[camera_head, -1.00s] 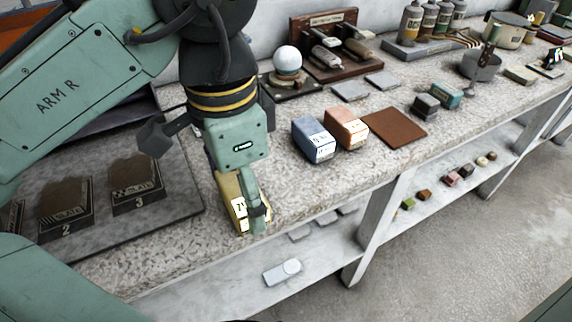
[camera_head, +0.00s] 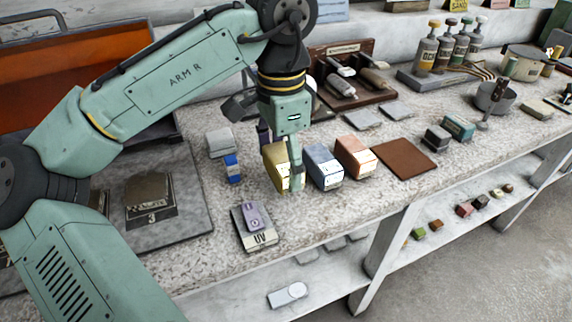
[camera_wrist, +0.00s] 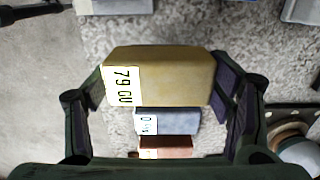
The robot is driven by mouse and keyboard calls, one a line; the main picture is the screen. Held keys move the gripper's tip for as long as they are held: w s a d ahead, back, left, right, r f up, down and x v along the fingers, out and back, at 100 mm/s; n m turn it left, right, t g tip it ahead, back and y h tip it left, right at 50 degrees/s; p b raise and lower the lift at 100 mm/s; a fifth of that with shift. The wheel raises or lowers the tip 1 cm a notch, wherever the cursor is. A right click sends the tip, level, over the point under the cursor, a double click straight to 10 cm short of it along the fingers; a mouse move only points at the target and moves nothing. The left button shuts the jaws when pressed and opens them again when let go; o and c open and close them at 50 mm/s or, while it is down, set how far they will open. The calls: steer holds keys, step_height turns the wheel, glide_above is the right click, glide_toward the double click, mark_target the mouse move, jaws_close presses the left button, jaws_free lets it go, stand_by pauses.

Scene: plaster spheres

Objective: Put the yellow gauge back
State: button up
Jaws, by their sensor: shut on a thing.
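The yellow gauge (camera_head: 276,168) is a yellow block with a white printed label. My gripper (camera_head: 282,180) is shut on it, just left of a blue block (camera_head: 323,167) on the stone bench. In the wrist view the yellow gauge (camera_wrist: 165,78) sits between both fingers, its label reading "79 GU". The blue block (camera_wrist: 172,122) and an orange block (camera_wrist: 165,146) line up beyond it. The orange block (camera_head: 355,157) also stands right of the blue one in the head view. I cannot tell whether the yellow gauge touches the bench.
A brown mat (camera_head: 404,158) lies right of the blocks. A purple device on a labelled plate (camera_head: 255,228) lies near the front edge. A grey block (camera_head: 220,142) and a small blue item (camera_head: 232,168) stand to the left. A wooden rack (camera_head: 340,75) stands behind.

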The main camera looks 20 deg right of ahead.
mark_target(286, 170)
steer(key=shift+w+d, duration=0.2)
steer(key=shift+w, duration=0.05)
steer(key=shift+w+d, duration=0.4)
step_height(286, 170, down, 3)
steer(key=shift+a+r+p, duration=0.1)
steer(key=shift+p, duration=0.25)
steer(key=shift+f, duration=0.45)
steer(key=shift+f, duration=0.1)
steer(key=o, duration=1)
steer(key=shift+o, duration=0.2)
step_height(286, 170, up, 12)
steer(key=shift+r, duration=0.15)
steer(key=shift+s, duration=0.1)
